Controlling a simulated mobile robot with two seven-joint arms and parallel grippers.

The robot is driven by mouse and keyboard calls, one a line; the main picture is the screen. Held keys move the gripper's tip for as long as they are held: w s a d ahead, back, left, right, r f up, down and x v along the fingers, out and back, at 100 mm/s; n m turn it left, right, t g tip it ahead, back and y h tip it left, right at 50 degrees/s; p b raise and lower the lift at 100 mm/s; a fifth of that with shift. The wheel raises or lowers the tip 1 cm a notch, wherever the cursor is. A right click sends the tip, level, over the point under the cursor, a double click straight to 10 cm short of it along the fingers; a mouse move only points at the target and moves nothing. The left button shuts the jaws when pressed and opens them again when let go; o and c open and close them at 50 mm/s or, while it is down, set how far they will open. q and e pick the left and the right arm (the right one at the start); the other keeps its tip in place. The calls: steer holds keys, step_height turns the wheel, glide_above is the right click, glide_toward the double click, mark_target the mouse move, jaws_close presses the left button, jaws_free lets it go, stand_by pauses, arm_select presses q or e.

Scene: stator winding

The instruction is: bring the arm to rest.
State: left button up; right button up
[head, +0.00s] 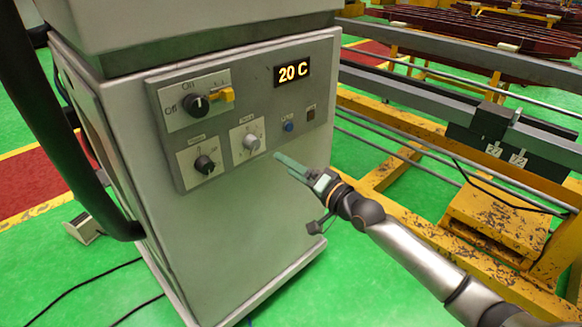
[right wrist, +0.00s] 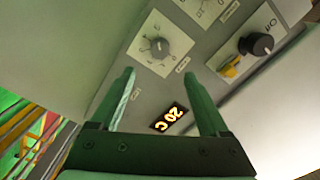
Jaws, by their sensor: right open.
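My right gripper (head: 292,167) is in front of the control panel (head: 262,78), just right of and below a grey knob on a white plate (head: 251,142). It is open and empty. In the right wrist view its two green fingers (right wrist: 160,75) stand apart, with the grey knob (right wrist: 158,48) beyond the tips and the display (right wrist: 168,117) reading 20 C between them, upside down. The fingertips appear apart from the panel, though the exact gap is unclear. My left gripper is not in view.
The panel is on a large grey cabinet (head: 225,240). It also carries a black knob (head: 195,104), a yellow switch (head: 222,96), a lower black knob (head: 205,164) and a blue button (head: 289,126). A yellow steel frame (head: 497,222) stands at right. Cables lie on the green floor.

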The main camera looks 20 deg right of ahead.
stand_by(0.3)
steer(key=s+a+f+n+g+h+p, duration=0.1)
steer(key=s+a+f+n+g, duration=0.1)
steer(key=s+f, duration=0.6)
steer(key=s+a+f+n+g+h+p, duration=0.1)
steer(key=s+a+f+n+g+p, duration=0.1)
steer(key=s+f, duration=0.7)
steer(key=s+a+f+n+g+h+p, duration=0.1)
steer(key=s+a+f+n+g, duration=0.2)
steer(key=s+f, duration=0.5)
steer(key=s+a+n, duration=0.1)
steer(key=s+n, duration=0.1)
steer(key=s, duration=0.4)
steer(key=shift+s+f+n+g+h, duration=0.25)
steer(key=shift+f+n+g+h, duration=0.05)
steer(key=shift+f+n+h, duration=0.1)
